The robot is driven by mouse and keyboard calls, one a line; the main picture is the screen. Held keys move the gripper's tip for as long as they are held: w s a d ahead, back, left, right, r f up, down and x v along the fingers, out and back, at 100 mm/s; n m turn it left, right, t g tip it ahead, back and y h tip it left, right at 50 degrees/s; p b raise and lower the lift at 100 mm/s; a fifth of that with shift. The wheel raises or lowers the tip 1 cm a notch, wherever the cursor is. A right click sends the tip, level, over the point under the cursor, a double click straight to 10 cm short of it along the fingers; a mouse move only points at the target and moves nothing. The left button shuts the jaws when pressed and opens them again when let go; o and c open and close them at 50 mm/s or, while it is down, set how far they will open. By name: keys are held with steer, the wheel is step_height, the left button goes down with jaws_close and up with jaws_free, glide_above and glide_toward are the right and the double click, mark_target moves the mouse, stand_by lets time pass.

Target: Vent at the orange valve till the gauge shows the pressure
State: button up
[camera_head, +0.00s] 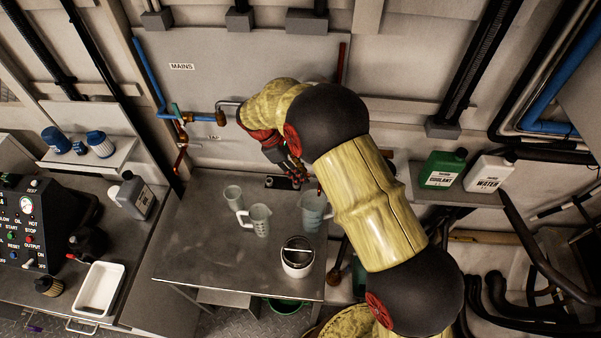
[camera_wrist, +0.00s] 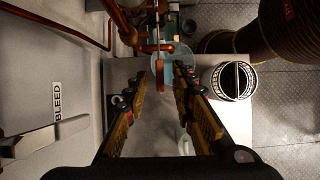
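In the wrist view an orange valve handle (camera_wrist: 155,48) on a copper pipe fitting lies just beyond my gripper (camera_wrist: 162,77). Its stem points down toward the gap between the fingertips. The fingers are apart, and I see nothing clamped; whether either one touches the orange part I cannot tell. A label reading BLEED (camera_wrist: 57,100) is on the wall panel at left. In the head view my gripper (camera_head: 293,178) is at the wall panel above the bench's back edge, and my arm hides the orange valve. No gauge at this valve can be made out.
A blue-tinted jug (camera_head: 314,212) stands under my gripper. A clear jug (camera_head: 259,219), a beaker (camera_head: 233,197) and a white pot (camera_head: 298,257) are on the steel bench (camera_head: 200,245). Coulant and water jugs (camera_head: 488,173) stand on the right shelf. The bench's front left is clear.

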steer(key=v, duration=1.1)
steer(key=shift+a+r, duration=0.2)
steer(key=shift+r, duration=0.05)
stand_by(0.8)
steer(key=s+f+m+y, duration=0.1)
steer(key=s+f+m, duration=0.3)
steer(key=s+d+r+m+t+y+b, duration=0.1)
steer(key=s+d+m+t+y+b, duration=0.1)
steer(key=s+d+m+b, duration=0.4)
steer(key=s+d+r+m+t+y+b, duration=0.1)
steer(key=s+d+m+t+b, duration=0.3)
steer(key=s+d+b, duration=0.9)
steer(key=s+m+y+b, duration=0.1)
steer(key=s, duration=0.6)
steer(key=shift+s+m+t+y, duration=0.3)
steer(key=shift+m+t, duration=0.1)
